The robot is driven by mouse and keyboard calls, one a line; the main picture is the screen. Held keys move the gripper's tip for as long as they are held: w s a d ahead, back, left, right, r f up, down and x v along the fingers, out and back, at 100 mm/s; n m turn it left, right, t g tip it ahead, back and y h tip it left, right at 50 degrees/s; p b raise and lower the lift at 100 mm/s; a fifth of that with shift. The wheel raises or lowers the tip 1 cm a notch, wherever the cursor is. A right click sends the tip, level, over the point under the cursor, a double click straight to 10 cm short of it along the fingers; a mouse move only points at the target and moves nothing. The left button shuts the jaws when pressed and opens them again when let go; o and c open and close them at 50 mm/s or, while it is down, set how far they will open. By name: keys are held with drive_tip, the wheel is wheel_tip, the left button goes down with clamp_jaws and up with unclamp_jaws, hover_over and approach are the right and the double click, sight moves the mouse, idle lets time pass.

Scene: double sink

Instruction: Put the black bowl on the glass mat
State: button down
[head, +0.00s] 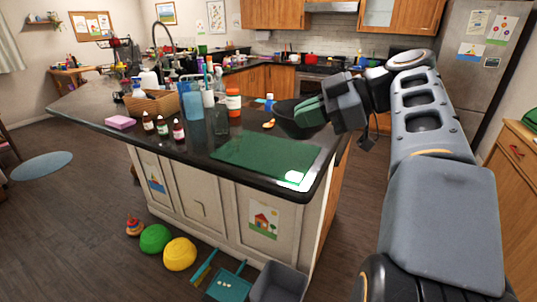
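The black bowl (285,120) is at the far right part of the dark counter, beyond the mat. My gripper (309,112), with green fingers, is at the bowl's right side, overlapping it in the picture. The fingers hide part of the bowl. I cannot tell whether they grip its rim, or whether the bowl rests on the counter or is slightly raised. The green glass mat (262,158) lies flat near the counter's front right corner. Nothing stands on it, and a bright reflection shows at its right end.
A small orange item (269,124) lies beside the bowl. A pink sponge (120,122) lies far left. A grey bin (279,283) stands on the floor.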

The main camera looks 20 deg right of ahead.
drive_tip(key=w+f, duration=0.1)
drive_tip(key=w, duration=0.1)
drive_tip(key=w+d+f+p, duration=0.1)
drive_tip(key=w, duration=0.2)
drive_tip(key=w+f+p, duration=0.1)
drive_tip(key=w+f, duration=0.1)
drive_tip(key=w, duration=0.1)
drive_tip(key=shift+w+d+f, duration=0.1)
drive_tip(key=shift+w+d, duration=0.1)
drive_tip(key=shift+d, duration=0.1)
drive_tip(key=w+f, duration=0.2)
drive_tip(key=f, duration=0.1)
drive_tip(key=w+f+p, duration=0.1)
drive_tip(key=f, duration=0.2)
drive_tip(key=w+d+f, duration=0.1)
drive_tip(key=w+f, duration=0.1)
drive_tip(key=f, duration=0.1)
drive_tip(key=shift+w+p, duration=0.3)
drive_tip(key=shift+f, duration=0.3)
drive_tip(key=shift+f+b, duration=0.2)
drive_tip(key=shift+b, duration=0.15)
drive_tip(key=c, duration=1.3)
unclamp_jaws()
drive_tip(key=shift+c, duration=0.2)
drive_tip(key=shift+r, duration=0.1)
